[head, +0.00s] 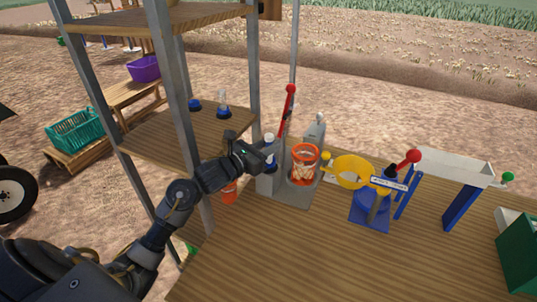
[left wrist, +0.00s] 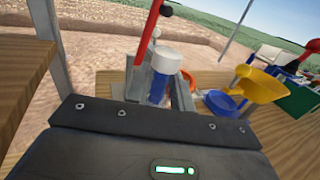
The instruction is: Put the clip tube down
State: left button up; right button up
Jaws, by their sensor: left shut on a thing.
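The clip tube, blue with a white cap, stands roughly upright at my left gripper (head: 266,158) in the head view, its white cap (head: 269,138) showing above the fingers. In the left wrist view the clip tube (left wrist: 164,77) is just beyond the dark gripper body, which hides its lower end. My left gripper is shut on it, beside the grey clipping machine (head: 292,192) with the red-handled lever. I cannot tell whether the tube's base touches anything. My right gripper is not in view.
An orange net holder (head: 304,165) with pale contents stands on the machine. A yellow ring funnel (head: 352,171) and blue stand are to its right. Shelf (head: 190,140) with another blue-and-white tube (head: 222,106) and metal posts are on the left. The table front (head: 300,255) is clear.

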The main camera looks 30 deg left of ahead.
pick_arm(q)
jog(key=shift+f, duration=0.75)
jog(key=shift+r, duration=0.1)
jog(key=o, duration=1)
jog(key=shift+s+a, duration=0.15)
jog(key=shift+s, duration=0.15)
jog(key=b+v, duration=0.2)
jog(key=v, duration=0.9)
jog(key=shift+s, duration=0.15)
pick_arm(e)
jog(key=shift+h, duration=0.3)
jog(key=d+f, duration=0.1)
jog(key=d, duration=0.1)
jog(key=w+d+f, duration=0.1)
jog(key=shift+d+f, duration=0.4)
